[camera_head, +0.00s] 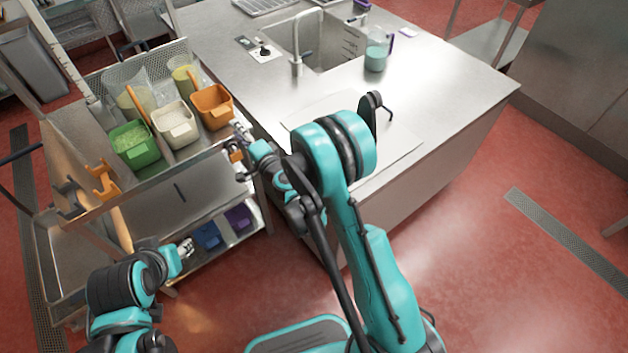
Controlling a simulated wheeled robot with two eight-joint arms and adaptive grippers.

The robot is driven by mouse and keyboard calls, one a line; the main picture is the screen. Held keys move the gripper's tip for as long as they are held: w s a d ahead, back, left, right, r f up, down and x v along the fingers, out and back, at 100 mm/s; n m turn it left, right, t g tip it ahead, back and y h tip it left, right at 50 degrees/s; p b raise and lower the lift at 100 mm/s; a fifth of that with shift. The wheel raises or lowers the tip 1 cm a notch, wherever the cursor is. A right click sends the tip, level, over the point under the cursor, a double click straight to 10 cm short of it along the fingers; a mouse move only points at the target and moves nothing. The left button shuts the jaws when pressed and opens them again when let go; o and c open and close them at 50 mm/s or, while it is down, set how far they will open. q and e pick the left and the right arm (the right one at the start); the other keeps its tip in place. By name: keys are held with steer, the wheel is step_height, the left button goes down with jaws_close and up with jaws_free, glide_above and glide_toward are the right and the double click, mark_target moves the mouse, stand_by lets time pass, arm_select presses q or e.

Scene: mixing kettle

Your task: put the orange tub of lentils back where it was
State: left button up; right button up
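The orange tub (213,107) stands upright on the cart's top shelf, at the right end of a row of tubs. Its contents are hard to make out. My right gripper (239,154) is just below and right of the tub, by the cart's right end, apart from the tub. Its fingers look spread. A small orange piece (236,156) shows between them; I cannot tell what it is or whether it is touched. My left gripper (187,248) is low in front of the cart, by the lower shelf, away from the tub. Its fingers are too small to read.
A white tub (174,124) and a green tub (134,145) stand left of the orange one, with clear pitchers behind. Blue (207,236) and purple (238,217) tubs sit on the lower shelf. The steel counter (440,90) holds a sink and a teal-filled jug (376,58).

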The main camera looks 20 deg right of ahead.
steer(key=s+d+r+n+g+y, duration=0.1)
steer(key=s+r+n+g, duration=0.3)
steer(key=s+r+n, duration=0.5)
steer(key=s+d+f+n+g+h, duration=0.1)
steer(key=s+d+g+h, duration=0.1)
steer(key=s+d, duration=0.3)
steer(key=s+d+f+n+g+h, duration=0.1)
steer(key=s+d, duration=0.4)
steer(key=s, duration=0.7)
steer(key=s+d+f+n+g+h, duration=0.2)
steer(key=s+d, duration=0.3)
steer(key=s, duration=0.3)
steer(key=shift+s+g+h, duration=0.25)
steer(key=shift+g+h, duration=0.25)
steer(key=shift+h, duration=0.4)
steer(key=shift+a, duration=0.1)
